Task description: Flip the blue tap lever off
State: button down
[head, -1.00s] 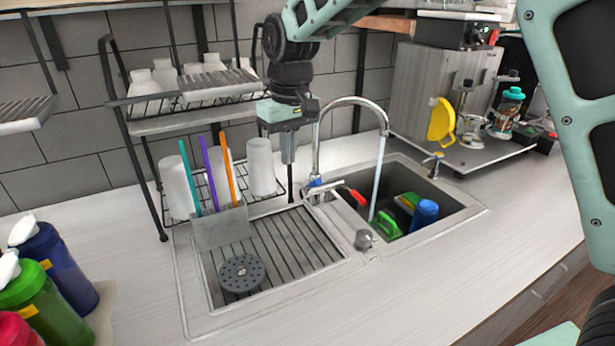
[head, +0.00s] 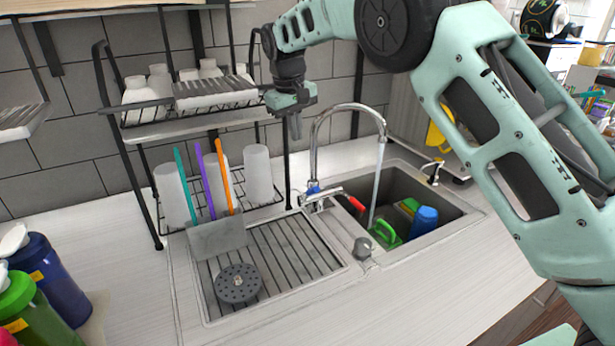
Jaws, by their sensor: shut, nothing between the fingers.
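The chrome tap (head: 314,150) stands behind the sink, and a stream of water (head: 376,185) runs from its spout into the right basin. The small blue tap lever (head: 313,188) is at the left of the tap's base. A red tap lever (head: 356,204) sticks out at the right of the base. My gripper (head: 295,130) points down, shut and empty, above and slightly left of the blue lever, clear of it and left of the tap's neck.
A wire rack (head: 150,132) with white bottles and cups stands left of my gripper. A grey holder (head: 218,237) with colored sticks is on the drainboard (head: 285,258). The right basin holds a green brush (head: 385,234) and a blue cup (head: 424,219).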

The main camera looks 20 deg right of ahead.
jog(key=p, duration=0.6)
send_over(308, 190)
notch_tip(308, 190, down, 12)
jog(key=shift+f, duration=0.45)
jog(key=shift+w+f, duration=0.1)
